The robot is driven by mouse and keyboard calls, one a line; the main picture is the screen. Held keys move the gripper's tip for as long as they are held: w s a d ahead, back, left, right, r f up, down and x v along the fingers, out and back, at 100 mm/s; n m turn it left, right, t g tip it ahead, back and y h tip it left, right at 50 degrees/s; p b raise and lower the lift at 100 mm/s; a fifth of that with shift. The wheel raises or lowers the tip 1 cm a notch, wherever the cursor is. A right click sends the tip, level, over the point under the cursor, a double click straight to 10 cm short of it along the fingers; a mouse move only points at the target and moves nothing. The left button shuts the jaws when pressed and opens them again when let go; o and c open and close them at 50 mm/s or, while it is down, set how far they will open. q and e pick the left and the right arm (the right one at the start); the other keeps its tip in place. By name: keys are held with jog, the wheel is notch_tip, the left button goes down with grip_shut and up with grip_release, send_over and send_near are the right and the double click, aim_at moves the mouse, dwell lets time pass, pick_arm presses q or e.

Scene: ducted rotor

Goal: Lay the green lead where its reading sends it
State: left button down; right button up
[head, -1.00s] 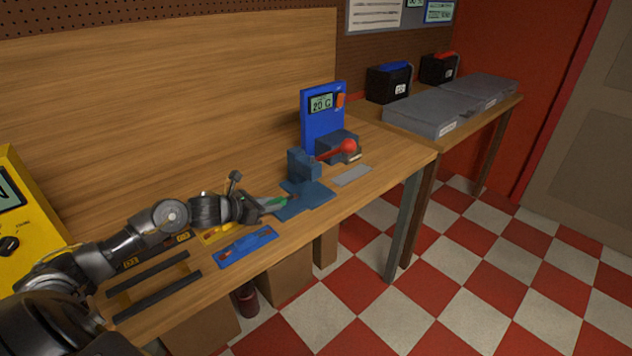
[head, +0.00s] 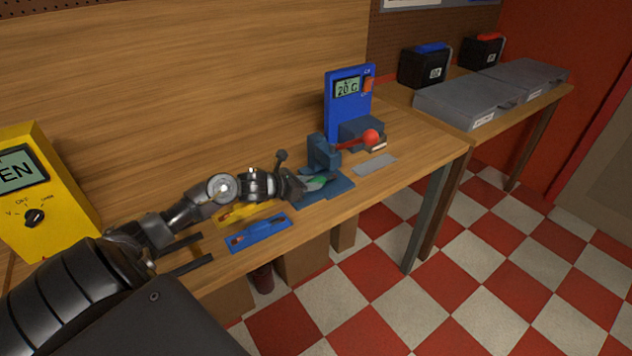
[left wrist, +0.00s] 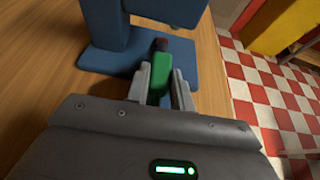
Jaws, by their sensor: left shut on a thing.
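My left gripper (head: 312,184) is shut on the green lead (head: 317,181), over the flat base of a blue fixture (head: 322,152). A blue meter (head: 336,112) behind reads "20 G". A yellow meter (head: 62,208) at the left, partly cut off, shows "EN". A yellow tray (head: 228,217) and a blue tray (head: 259,236) lie in front. My right gripper is out of view.
A red ball-ended lever (head: 370,138) and a grey plate (head: 375,164) are right of the fixture. Grey cases (head: 468,103) and black boxes with blue (head: 424,68) and red (head: 483,52) tops stand on the farther bench. The bench's front edge is close to the trays.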

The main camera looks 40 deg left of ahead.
pick_arm(q)
jog(key=shift+s+d+r, duration=0.15)
jog(key=shift+s+r, duration=0.05)
jog(key=shift+s, duration=0.05)
jog(key=shift+d, duration=0.1)
jog(key=shift+w+d+f, duration=0.1)
jog(key=shift+w+f, duration=0.05)
jog(key=c, duration=1.3)
grip_release()
jog(key=shift+w+d+f, duration=0.1)
jog(key=shift+w, duration=0.15)
jog(key=shift+o, duration=0.5)
jog(key=shift+s, duration=0.25)
jog(key=shift+r, duration=0.2)
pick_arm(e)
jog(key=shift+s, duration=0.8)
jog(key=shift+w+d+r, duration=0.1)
